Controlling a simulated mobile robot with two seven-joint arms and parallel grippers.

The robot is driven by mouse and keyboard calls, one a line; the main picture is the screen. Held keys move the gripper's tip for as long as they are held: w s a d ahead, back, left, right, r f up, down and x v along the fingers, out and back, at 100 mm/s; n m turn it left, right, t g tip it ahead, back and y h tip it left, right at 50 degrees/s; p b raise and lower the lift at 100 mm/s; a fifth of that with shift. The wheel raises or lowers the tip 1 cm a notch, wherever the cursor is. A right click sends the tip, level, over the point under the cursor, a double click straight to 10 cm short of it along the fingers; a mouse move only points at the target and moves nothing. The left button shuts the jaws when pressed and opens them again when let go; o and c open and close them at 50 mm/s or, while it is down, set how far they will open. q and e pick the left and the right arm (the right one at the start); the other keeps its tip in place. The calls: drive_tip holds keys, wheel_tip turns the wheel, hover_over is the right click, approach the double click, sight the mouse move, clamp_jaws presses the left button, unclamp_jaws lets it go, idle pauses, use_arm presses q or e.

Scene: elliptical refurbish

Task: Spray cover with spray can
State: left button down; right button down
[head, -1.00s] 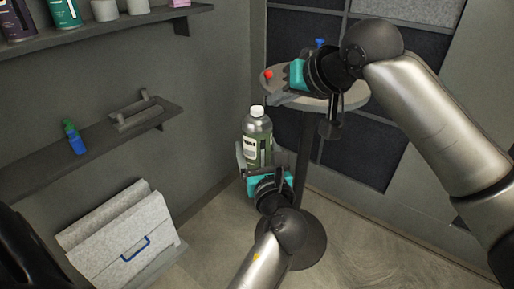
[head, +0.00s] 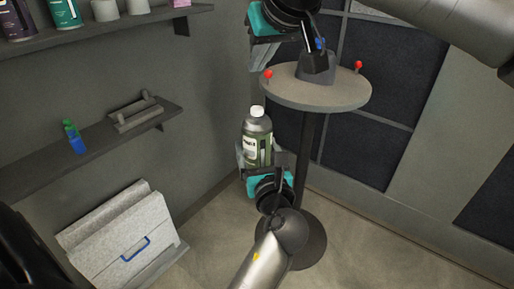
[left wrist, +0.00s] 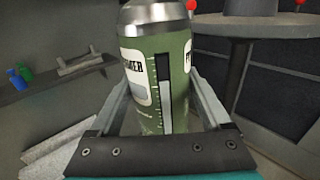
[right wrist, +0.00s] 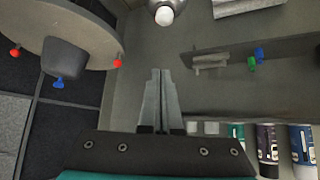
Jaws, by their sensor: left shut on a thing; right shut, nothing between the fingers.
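The spray can (head: 258,143) is a green and grey bottle with a white cap, standing upright in my left gripper (head: 260,158). In the left wrist view the can (left wrist: 155,75) sits between both fingers. The likely cover is a dark grey block (head: 316,69) on the round table (head: 300,94); it also shows in the right wrist view (right wrist: 63,57). My right gripper (head: 263,55) is shut and empty, above and left of the table. In the right wrist view its fingers (right wrist: 158,85) lie together. The can's cap (right wrist: 164,15) shows beyond them.
A grey case (head: 125,240) stands low at left.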

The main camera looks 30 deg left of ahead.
sight(256, 106)
drive_tip(key=shift+f, duration=2.65)
drive_tip(key=shift+f, duration=0.2)
drive_tip(key=shift+f, duration=1.05)
drive_tip(key=shift+r, duration=2.6)
drive_tip(key=v, duration=1.2)
